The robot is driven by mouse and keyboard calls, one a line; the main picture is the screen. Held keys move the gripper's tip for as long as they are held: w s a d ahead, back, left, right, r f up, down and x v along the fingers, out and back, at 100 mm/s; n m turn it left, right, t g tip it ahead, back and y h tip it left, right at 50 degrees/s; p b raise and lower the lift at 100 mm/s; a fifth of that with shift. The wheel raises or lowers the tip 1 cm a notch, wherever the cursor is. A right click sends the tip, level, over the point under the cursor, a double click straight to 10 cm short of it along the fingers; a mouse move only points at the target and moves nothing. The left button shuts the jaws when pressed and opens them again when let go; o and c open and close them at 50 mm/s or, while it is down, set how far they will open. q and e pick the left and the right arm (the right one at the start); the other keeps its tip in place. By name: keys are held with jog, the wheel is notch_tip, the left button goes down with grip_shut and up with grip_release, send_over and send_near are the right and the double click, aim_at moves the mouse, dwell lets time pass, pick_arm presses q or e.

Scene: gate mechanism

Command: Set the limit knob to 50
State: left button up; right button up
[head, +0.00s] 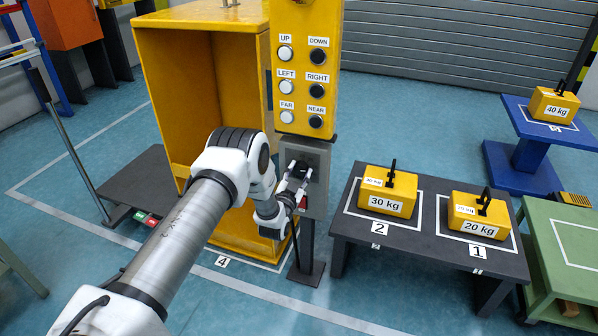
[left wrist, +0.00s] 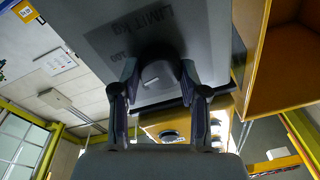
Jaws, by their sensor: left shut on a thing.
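The limit knob (left wrist: 157,73) is a dark round knob on a grey panel (left wrist: 95,38) marked "LIMIT kg", with "100" readable beside the knob. In the head view the grey box (head: 322,158) is on a post under the yellow button panel. My left gripper (head: 299,183) reaches the front of this box. In the left wrist view its two fingers (left wrist: 158,80) are on either side of the knob and shut on it. The knob's pointer and the other scale marks are too dark or hidden to read. My right gripper is not in view.
The yellow button panel (head: 301,60) stands directly above the grey box. A yellow open cabinet (head: 165,90) is behind my left arm. A dark table (head: 425,235) with 30 kg (head: 388,191) and 20 kg (head: 480,215) weights stands to the right.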

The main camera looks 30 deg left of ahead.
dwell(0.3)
pick_arm(q)
jog(key=o, duration=1.1)
jog(key=shift+o, duration=0.2)
jog(key=v, duration=1.2)
